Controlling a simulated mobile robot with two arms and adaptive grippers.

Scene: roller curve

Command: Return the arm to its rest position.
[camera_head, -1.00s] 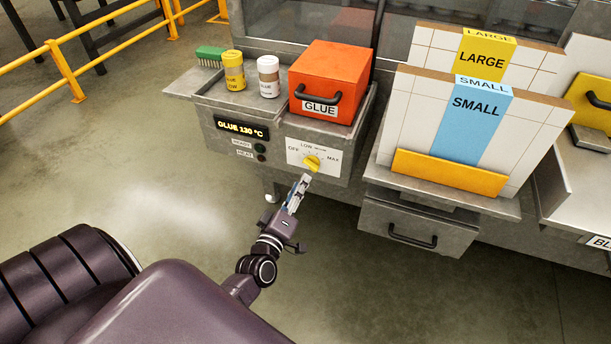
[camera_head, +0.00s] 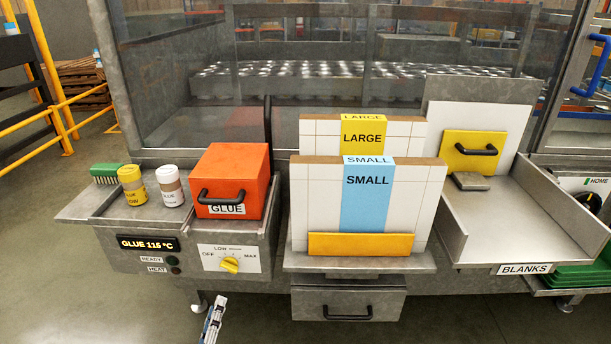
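My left gripper (camera_head: 215,312) shows at the bottom edge, in front of and below the glue unit's control panel. Only its narrow finger end is in view, pointing up, and it is apart from the yellow knob (camera_head: 229,265). I cannot tell from this angle whether its fingers are open or shut. I see nothing held in it. The rest of the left arm is out of view. My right gripper and arm are not in view.
The glue unit has a lit display (camera_head: 148,244) and an orange GLUE box (camera_head: 233,170). Beside it stand a rack with LARGE and SMALL panels (camera_head: 368,195), a drawer (camera_head: 348,304) and a BLANKS tray (camera_head: 522,240). Floor shows at lower left.

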